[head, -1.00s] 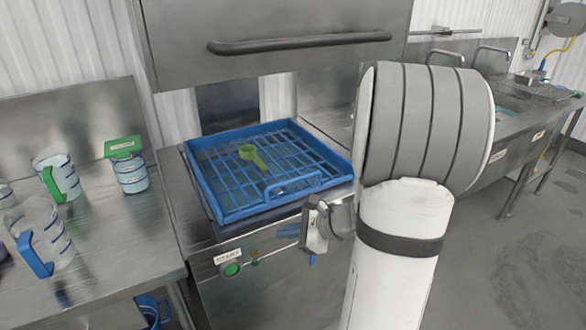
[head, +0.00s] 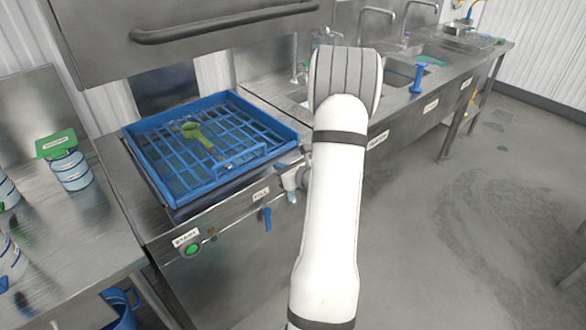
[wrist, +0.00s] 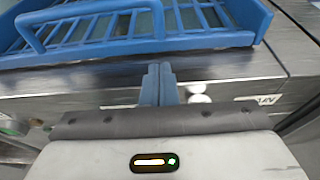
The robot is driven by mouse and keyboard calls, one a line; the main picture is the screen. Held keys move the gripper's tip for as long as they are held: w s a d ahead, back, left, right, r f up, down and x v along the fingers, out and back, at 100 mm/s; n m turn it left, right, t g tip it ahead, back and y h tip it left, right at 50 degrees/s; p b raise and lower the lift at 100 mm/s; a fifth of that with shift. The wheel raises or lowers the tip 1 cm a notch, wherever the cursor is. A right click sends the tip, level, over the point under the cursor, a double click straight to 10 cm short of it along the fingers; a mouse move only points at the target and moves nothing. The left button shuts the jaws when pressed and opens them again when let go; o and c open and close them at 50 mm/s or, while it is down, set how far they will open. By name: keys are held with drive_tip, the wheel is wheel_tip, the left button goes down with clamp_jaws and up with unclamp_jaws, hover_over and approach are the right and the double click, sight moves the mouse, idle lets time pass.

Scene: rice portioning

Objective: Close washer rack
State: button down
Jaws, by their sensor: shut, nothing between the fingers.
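The blue washer rack (head: 165,190) sits on the steel washer under the raised hood (head: 190,25). It has a grid floor and a loop handle (head: 238,162) on its near side. A green scoop (head: 200,135) lies in it. My gripper (head: 290,190) is by the rack's near right corner, in front of the washer, partly hidden by my arm. In the wrist view, my blue fingers (wrist: 158,84) are together and empty, pointing at the rack's near wall (wrist: 140,46); the rack handle (wrist: 85,28) shows at upper left. I cannot tell whether the fingertips touch the washer.
The hood has a dark bar handle (head: 225,22). Below the rack are a green START button (head: 193,250) and a blue FILL lever (head: 267,218). Measuring jugs, one with a green lid (head: 56,143), stand on the left counter. A sink counter (head: 405,85) runs right; floor there is clear.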

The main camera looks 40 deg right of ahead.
sight(265, 156)
drive_tip(key=w+p, duration=0.1)
drive_tip(key=w, duration=0.3)
drive_tip(key=shift+w+a, duration=0.1)
drive_tip(key=shift+w, duration=0.2)
drive_tip(key=shift+f, duration=0.1)
drive_tip(key=shift+w+f, duration=0.1)
drive_tip(key=shift+w, duration=0.2)
drive_tip(key=w+b, duration=0.2)
drive_tip(key=w, duration=0.1)
drive_tip(key=shift+a, duration=0.1)
drive_tip(key=shift+r, duration=0.3)
